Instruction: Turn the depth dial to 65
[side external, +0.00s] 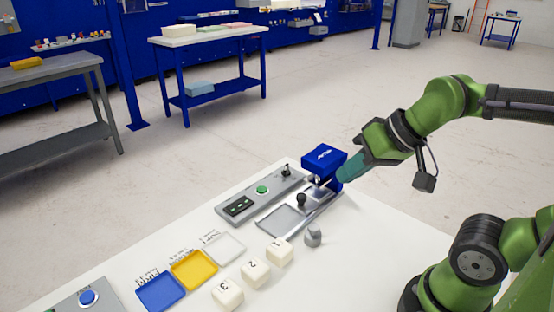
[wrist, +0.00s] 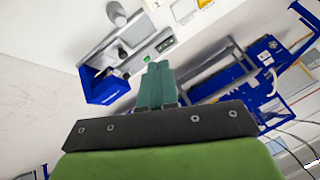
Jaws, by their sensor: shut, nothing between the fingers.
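A grey control panel (side external: 232,220) lies on the white table with a small dark display (side external: 238,206), a green button (side external: 262,189) and a small black knob (side external: 286,171) at its far end. The knob may be the depth dial; I cannot read any marking or value. My gripper (side external: 343,175) is shut and empty, right of the knob and by the blue press head (side external: 323,157). In the wrist view, my teal fingers (wrist: 158,66) are together, with the green button (wrist: 145,58) near their tips.
The press has a metal plate (side external: 281,220), a black-knobbed lever (side external: 302,200) and a grey cylinder (side external: 313,235) beside it. Numbered cream blocks (side external: 255,273) stand in front. Blue (side external: 160,291), yellow (side external: 194,270) and white (side external: 224,248) trays lie left. Another panel has a blue button (side external: 88,298).

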